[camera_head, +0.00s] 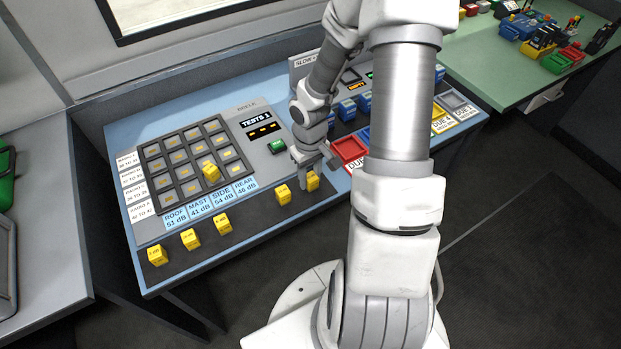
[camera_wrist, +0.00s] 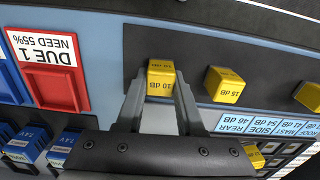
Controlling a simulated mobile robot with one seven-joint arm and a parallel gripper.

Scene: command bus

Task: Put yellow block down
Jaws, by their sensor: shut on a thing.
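A yellow block marked 10 dB (camera_wrist: 160,84) is between my gripper's fingertips in the wrist view. In the head view this yellow block (camera_head: 313,181) is at the right end of the dark strip along the table's front. My gripper (camera_head: 308,174) is shut on it from above. In the wrist view my gripper (camera_wrist: 160,90) has one finger on each side of the block. The block is at or close to the dark strip (camera_wrist: 195,45); I cannot tell whether it touches.
A yellow 15 dB block (camera_head: 283,194) stands just left. Several more yellow blocks stand farther left on the strip, and one sits in the slot grid (camera_head: 187,177). A red DUE 1 tray (camera_head: 348,149) and blue blocks lie to the right. Strip between blocks is free.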

